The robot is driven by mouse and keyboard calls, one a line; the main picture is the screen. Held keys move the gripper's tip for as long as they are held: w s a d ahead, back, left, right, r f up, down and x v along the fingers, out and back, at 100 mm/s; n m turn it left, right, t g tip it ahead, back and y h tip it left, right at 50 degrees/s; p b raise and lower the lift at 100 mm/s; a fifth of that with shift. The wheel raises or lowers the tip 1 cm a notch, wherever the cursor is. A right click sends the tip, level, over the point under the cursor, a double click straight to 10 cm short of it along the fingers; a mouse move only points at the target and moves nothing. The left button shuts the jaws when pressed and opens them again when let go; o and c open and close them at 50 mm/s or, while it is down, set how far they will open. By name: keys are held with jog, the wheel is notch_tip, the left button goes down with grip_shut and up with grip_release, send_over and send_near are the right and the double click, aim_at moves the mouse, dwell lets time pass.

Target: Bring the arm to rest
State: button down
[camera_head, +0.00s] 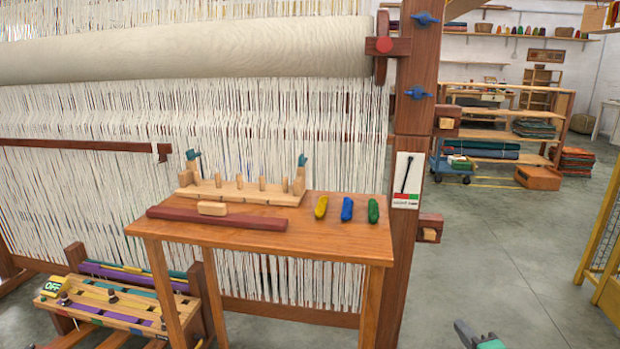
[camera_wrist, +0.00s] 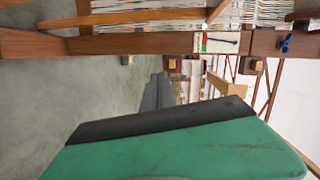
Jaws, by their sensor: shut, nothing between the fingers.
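My gripper (camera_head: 464,328) shows at the bottom edge of the head view, right of the table, over the grey floor. Only its dark fingers and a bit of the green body are in frame. In the wrist view, the two dark fingers (camera_wrist: 158,92) lie together, shut and empty, beyond the green gripper body. They touch nothing that I can see. Most of my arm is outside the head view.
A wooden table (camera_head: 340,236) stands before the loom, with yellow (camera_head: 321,207), blue (camera_head: 347,209) and green (camera_head: 373,211) skeins, a pegged rack (camera_head: 240,193) and a dark red bar (camera_head: 216,218). The loom post (camera_head: 402,240) is right of it. Open floor (camera_head: 500,250) lies further right, before a yellow frame (camera_head: 600,240).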

jog(key=a+r+n+g+y+p, duration=0.1)
jog(key=a+r+n+g+p, duration=0.1)
jog(key=a+r+n+p, duration=0.3)
jog(key=a+r+n+g+y+p, duration=0.2)
jog(key=a+g+p, duration=0.15)
jog(key=a, duration=0.35)
jog(key=a+r+n+g+y+p, duration=0.1)
jog(key=a+r+n+g+p, duration=0.15)
jog(key=a+n+p, duration=0.35)
jog(key=s+a+r+n+g+h+p, duration=0.1)
jog(key=s+a+r+g+p, duration=0.1)
jog(key=s+r+p, duration=0.3)
jog(key=s+a+r+n+g+h+p, duration=0.2)
jog(key=s+a+r+p, duration=0.3)
jog(key=s+r, duration=0.4)
jog(key=shift+r+n+g, duration=0.3)
jog(key=shift+r+g, duration=0.2)
jog(key=shift+r, duration=0.25)
jog(key=c, duration=2.2)
grip_release()
